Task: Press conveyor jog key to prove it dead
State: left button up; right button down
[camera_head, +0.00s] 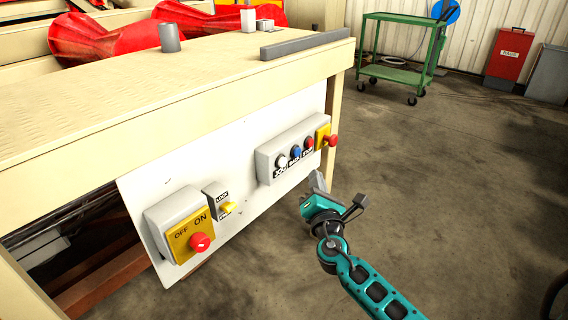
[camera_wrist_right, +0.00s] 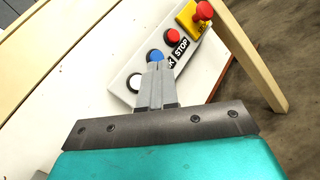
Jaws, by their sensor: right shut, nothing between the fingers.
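A grey control box (camera_head: 262,165) is fixed to the white front panel of the bench. It carries a white key (camera_head: 281,160) labelled JOG, a blue key (camera_head: 296,152) and a red STOP key (camera_head: 309,143). My right gripper (camera_head: 317,181) is shut and empty, in front of the box and below the keys in the head view. In the right wrist view its closed fingers (camera_wrist_right: 158,75) overlap the box near the blue key (camera_wrist_right: 155,56); the white key (camera_wrist_right: 134,82) shows left of them. I cannot tell any contact. My left gripper is not in view.
A yellow OFF/ON switch with a red knob (camera_head: 200,242) and a lock switch (camera_head: 228,208) are lower left.

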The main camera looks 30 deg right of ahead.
aim_at(282, 162)
pick_arm(q)
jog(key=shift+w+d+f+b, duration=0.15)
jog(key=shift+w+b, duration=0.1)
jog(key=shift+b, duration=0.4)
pick_arm(e)
jog(key=w+a, duration=0.2)
jog(key=w, duration=0.3)
jog(key=shift+w+a, duration=0.2)
jog(key=shift+w, duration=0.2)
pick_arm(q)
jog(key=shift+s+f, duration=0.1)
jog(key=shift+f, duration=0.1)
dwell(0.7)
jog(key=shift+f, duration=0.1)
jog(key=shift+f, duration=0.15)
pick_arm(e)
jog(key=shift+w+a, duration=0.2)
jog(key=shift+w, duration=0.15)
